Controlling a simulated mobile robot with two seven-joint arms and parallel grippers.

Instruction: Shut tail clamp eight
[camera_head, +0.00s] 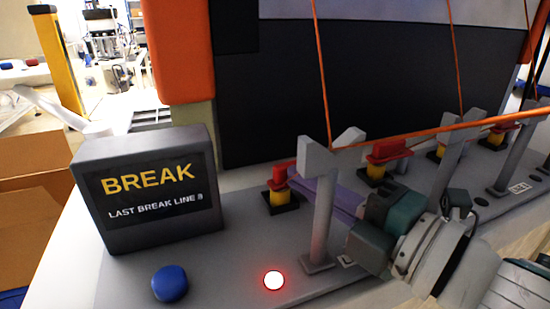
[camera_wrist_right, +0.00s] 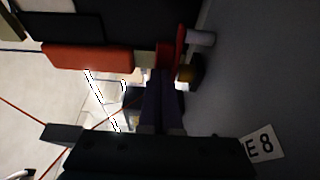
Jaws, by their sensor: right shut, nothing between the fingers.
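The leftmost tail clamp (camera_head: 279,186) has a red top and a yellow body on a black base. Its red part (camera_wrist_right: 180,48) and yellow body (camera_wrist_right: 185,73) also show in the right wrist view, near a tag reading E8 (camera_wrist_right: 261,145). My right gripper (camera_head: 297,180) is shut and empty. Its purple fingers reach left behind the grey post, with their tips close beside the clamp's red top. The fingers (camera_wrist_right: 160,85) point at the clamp in the wrist view; I cannot tell whether they touch it. My left gripper is not in view.
A grey forked post (camera_head: 319,215) stands before my right fingers. An orange line (camera_head: 400,135) runs over several posts, with more red and yellow clamps (camera_head: 380,160) behind. A display (camera_head: 150,188) reads BREAK, LAST BREAK LINE 8. A blue button (camera_head: 170,284) and lit red lamp (camera_head: 273,280) sit in front.

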